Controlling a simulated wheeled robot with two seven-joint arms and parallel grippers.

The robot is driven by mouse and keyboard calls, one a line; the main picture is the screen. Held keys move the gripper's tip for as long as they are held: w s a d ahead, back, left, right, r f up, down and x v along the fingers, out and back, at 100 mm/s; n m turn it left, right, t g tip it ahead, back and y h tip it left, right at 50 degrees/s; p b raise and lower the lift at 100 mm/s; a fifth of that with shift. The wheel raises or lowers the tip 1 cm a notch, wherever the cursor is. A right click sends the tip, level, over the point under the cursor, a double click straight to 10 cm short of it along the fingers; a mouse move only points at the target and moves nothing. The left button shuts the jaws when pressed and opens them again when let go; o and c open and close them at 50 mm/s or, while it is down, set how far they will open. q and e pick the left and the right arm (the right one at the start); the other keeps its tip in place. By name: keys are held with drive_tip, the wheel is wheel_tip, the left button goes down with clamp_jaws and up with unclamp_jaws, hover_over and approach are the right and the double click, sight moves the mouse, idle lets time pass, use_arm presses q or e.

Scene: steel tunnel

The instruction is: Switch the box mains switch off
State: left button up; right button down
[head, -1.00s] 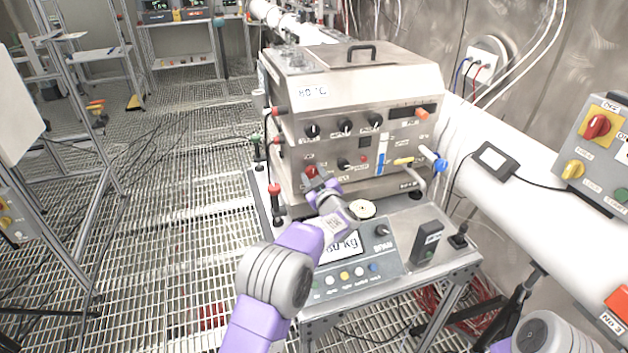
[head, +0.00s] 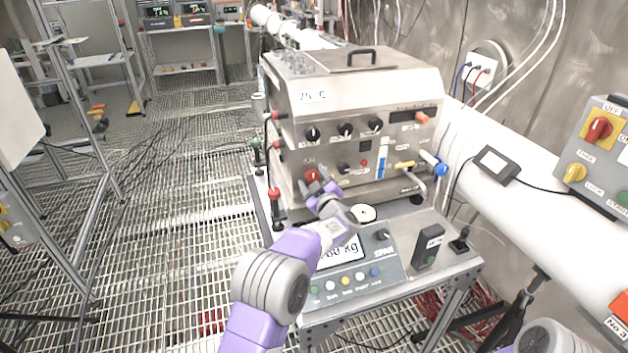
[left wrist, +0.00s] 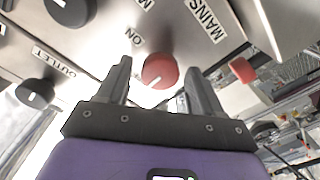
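The steel box (head: 345,105) stands on the bench and has a red mains switch knob (head: 312,175) low on the left of its front. In the left wrist view the red knob (left wrist: 159,71) sits near labels reading MAINS and ON, and its white mark points to the lower left of the picture. My left gripper (head: 322,187) is in front of the knob. In the left wrist view its fingers (left wrist: 157,75) are apart, one on each side of the knob, with gaps visible. Contact is not visible. My right gripper is out of view.
Black knobs (head: 345,130), a yellow-handled valve (head: 404,165) and a blue knob (head: 441,169) are on the box front. A scale panel (head: 350,275) lies below my left gripper. A wall control box (head: 600,150) is at the right.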

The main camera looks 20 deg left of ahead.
use_arm(q)
drive_tip(key=shift+s, duration=0.1)
drive_tip(key=v, duration=0.7)
drive_tip(key=shift+d+p, duration=0.2)
drive_tip(key=shift+p, duration=0.2)
drive_tip(key=shift+s+f, duration=0.1)
drive_tip(key=shift+s, duration=0.1)
